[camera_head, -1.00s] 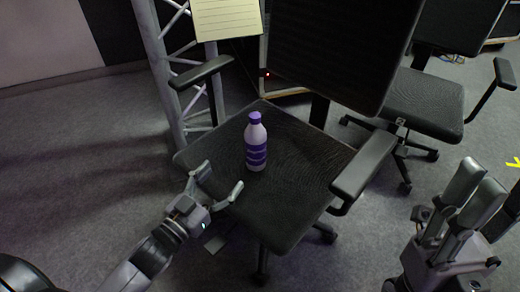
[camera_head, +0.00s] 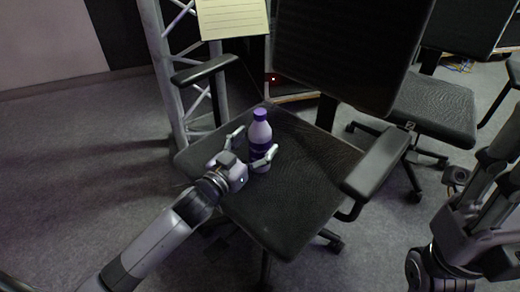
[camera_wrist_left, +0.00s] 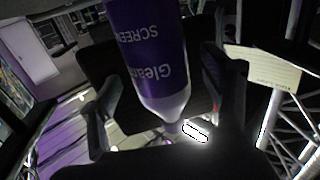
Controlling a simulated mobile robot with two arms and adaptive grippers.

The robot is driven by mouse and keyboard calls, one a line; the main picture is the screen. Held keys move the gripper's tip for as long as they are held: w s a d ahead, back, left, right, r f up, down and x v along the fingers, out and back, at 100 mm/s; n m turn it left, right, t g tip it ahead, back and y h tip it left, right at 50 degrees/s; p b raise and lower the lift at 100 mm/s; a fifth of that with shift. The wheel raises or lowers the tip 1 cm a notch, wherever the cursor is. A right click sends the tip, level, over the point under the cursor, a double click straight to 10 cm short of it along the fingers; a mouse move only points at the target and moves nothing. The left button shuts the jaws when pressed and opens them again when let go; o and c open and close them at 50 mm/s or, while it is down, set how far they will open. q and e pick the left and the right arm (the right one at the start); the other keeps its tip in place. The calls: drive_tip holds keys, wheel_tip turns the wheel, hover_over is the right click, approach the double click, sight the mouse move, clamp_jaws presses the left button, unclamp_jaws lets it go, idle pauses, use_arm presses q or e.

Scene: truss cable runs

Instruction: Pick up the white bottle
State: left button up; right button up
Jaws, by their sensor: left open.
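The white bottle (camera_head: 259,131) with a purple cap and purple label stands upright on the black seat of an office chair (camera_head: 292,200). My left gripper (camera_head: 254,146) is open, with its fingers on either side of the bottle's lower part. I cannot tell whether they touch it. In the left wrist view the bottle (camera_wrist_left: 151,55) fills the upper middle, close to the camera, its label upside down. The gripper hides some of the bottle's lower part in the head view. My right gripper (camera_head: 497,165) is at the right edge, partly cut off, away from the bottle.
The chair's armrests (camera_head: 203,70) (camera_head: 377,162) flank the seat, and its backrest (camera_head: 350,45) rises behind. A metal truss (camera_head: 165,70) with a yellow lined sheet (camera_head: 233,18) stands behind left. A second chair (camera_head: 432,107) is at the right.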

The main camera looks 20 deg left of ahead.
use_arm(q)
drive_tip(key=shift+x, duration=1.2)
drive_tip(key=shift+c, duration=0.2)
drive_tip(key=c, duration=1.5)
